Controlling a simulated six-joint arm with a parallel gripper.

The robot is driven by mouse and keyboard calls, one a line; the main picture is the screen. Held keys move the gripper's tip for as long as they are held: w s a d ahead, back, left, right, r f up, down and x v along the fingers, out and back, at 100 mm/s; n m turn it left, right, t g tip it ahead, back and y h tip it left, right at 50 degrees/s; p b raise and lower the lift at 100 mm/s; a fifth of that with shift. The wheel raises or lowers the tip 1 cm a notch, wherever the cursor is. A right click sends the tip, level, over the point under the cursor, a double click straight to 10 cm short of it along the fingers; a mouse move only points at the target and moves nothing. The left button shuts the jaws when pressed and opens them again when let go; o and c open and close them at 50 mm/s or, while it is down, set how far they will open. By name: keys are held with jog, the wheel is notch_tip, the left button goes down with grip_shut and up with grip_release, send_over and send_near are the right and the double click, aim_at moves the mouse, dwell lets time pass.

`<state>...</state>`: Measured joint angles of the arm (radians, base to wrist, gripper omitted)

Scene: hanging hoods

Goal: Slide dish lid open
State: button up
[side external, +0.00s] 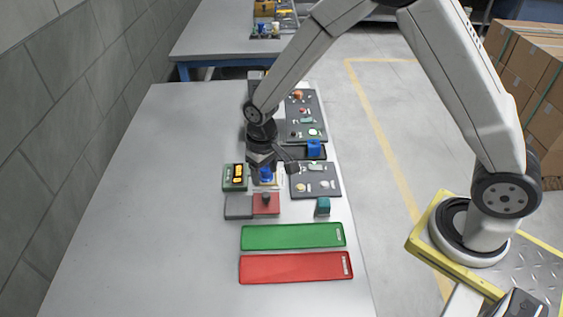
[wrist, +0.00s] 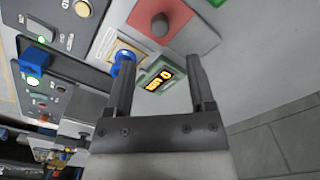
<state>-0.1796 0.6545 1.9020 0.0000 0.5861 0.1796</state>
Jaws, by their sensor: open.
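The dish seems to be the low box with a grey left part (side external: 238,207) and a red lid (side external: 267,209) on its right, with a dark knob (side external: 266,198) on the lid. In the wrist view the red lid (wrist: 185,13) and its round knob (wrist: 160,25) show at the top, beyond the fingertips, with a grey part (wrist: 197,42) beside them. My gripper (side external: 266,166) points down behind the dish, above the blue part. It also shows in the wrist view (wrist: 160,65), open, with nothing held between its fingers. It is apart from the knob.
A green display box (side external: 235,178) with lit digits and a blue ring-like part (wrist: 123,60) lie close to my gripper. Dark panels (side external: 316,181) and a teal block (side external: 323,206) stand to the right. Green (side external: 290,246) and red (side external: 290,278) trays lie in front. The table's left is clear.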

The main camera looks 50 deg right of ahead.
aim_at(266, 194)
jog(key=shift+f, duration=0.2)
jog(key=shift+f, duration=3.7)
grip_shut()
